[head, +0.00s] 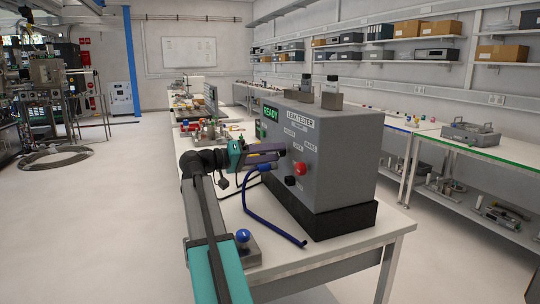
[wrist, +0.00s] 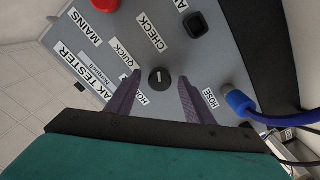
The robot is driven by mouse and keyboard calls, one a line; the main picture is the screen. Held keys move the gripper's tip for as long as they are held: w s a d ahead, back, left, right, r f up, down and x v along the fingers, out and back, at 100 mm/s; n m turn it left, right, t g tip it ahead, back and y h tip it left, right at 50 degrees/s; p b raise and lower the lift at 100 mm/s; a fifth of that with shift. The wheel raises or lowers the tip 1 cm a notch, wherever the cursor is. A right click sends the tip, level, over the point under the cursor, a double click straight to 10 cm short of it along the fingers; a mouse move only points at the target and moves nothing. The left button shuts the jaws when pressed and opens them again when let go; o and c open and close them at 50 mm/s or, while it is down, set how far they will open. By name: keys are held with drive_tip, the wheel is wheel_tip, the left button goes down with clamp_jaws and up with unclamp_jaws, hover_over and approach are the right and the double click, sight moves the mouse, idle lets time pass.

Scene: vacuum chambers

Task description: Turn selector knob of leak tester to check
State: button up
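The leak tester (head: 335,150) is a grey box on a dark base with a lit green READY display. Its selector knob (wrist: 158,77) is small, round and dark, with a white pointer line upright in the wrist view. Labels QUICK (wrist: 120,51) and CHECK (wrist: 148,33) are near it; another label is partly hidden behind a finger. My gripper (wrist: 159,78) is open, with one purple finger on each side of the knob and visible gaps between. I cannot tell how far the tips are from the panel.
A red button (head: 300,168) and a black one (head: 290,182) are on the same panel. A blue hose (wrist: 240,104) is plugged into the panel and hangs over the bench (head: 340,251). A blue-topped fitting (head: 243,236) stands at the bench's front.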

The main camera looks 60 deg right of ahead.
drive_tip(key=shift+a, duration=0.1)
drive_tip(key=v, duration=1.3)
drive_tip(key=shift+w+a, duration=0.25)
drive_tip(key=shift+w, duration=0.05)
